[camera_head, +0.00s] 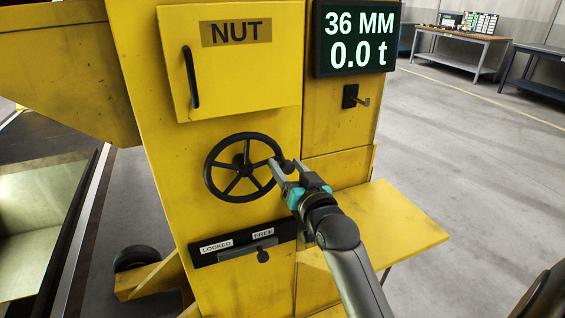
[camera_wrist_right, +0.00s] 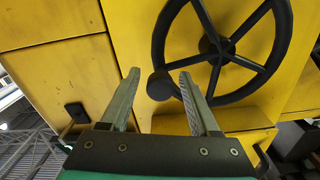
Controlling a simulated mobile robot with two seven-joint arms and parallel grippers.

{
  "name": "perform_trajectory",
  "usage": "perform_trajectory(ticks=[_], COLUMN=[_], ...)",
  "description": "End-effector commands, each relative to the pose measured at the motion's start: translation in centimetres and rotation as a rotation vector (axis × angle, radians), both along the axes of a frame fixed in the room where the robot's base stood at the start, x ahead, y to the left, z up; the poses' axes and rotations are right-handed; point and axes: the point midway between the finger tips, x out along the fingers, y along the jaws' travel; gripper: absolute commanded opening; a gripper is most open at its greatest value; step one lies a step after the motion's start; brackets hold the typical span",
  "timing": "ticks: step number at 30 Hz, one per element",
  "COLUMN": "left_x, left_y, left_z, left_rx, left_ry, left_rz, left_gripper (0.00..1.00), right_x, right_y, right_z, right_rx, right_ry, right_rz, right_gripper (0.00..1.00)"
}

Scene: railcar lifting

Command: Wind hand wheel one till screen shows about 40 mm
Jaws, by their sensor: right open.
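The black five-spoked hand wheel (camera_head: 239,160) is on the front of the yellow stand, below the NUT door. Its knob (camera_head: 287,166) is at the right of the rim. The screen (camera_head: 356,39) reads 36 MM and 0.0 t. My right gripper (camera_head: 284,164) is open at the knob, one finger on each side. In the right wrist view the knob (camera_wrist_right: 160,86) shows between the tips of my open right gripper (camera_wrist_right: 159,75), with the wheel (camera_wrist_right: 212,46) behind it. I cannot tell whether a finger touches the knob. My left gripper is not in view.
A LOCKED/FREE plate (camera_head: 243,243) with a lever knob (camera_head: 263,256) near the FREE side is below the wheel. A yellow shelf (camera_head: 400,222) juts out at the right. A small black switch (camera_head: 351,97) is under the screen. Grey floor lies open at the right.

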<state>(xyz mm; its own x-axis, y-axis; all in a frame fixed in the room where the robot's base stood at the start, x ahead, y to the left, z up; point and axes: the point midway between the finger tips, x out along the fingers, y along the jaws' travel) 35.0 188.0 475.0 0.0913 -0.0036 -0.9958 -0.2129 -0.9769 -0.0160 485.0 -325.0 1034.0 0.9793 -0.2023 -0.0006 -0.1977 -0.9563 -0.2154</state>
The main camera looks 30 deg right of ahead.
Motion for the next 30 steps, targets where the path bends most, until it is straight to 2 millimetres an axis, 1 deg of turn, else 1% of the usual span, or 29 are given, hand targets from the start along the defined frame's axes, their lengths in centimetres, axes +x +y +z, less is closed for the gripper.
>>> perform_trajectory(ticks=[1, 3, 7, 12, 19, 30], left_x=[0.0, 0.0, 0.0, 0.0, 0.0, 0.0], left_y=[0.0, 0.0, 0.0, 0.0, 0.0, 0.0], left_z=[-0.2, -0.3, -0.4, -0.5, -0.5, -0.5], left_rx=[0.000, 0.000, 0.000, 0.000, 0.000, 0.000], left_ry=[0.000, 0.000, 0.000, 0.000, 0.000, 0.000], left_rz=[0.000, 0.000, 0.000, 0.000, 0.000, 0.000], left_gripper=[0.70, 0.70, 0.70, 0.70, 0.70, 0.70], right_x=[0.7, 1.4, 2.3, 2.8, 2.8, 2.7], right_y=[-0.1, -0.3, -0.4, -0.5, -0.5, -0.6], right_z=[0.0, 0.0, 0.0, 0.0, 0.0, 0.0], right_rx=[0.000, 0.000, 0.000, -0.001, 0.000, 0.000], right_ry=[-0.002, -0.001, -0.001, 0.000, 0.000, -0.002], right_rz=[0.001, 0.001, 0.001, 0.001, 0.001, -0.001], right_gripper=[0.62, 0.62, 0.62, 0.62, 0.62, 0.21])
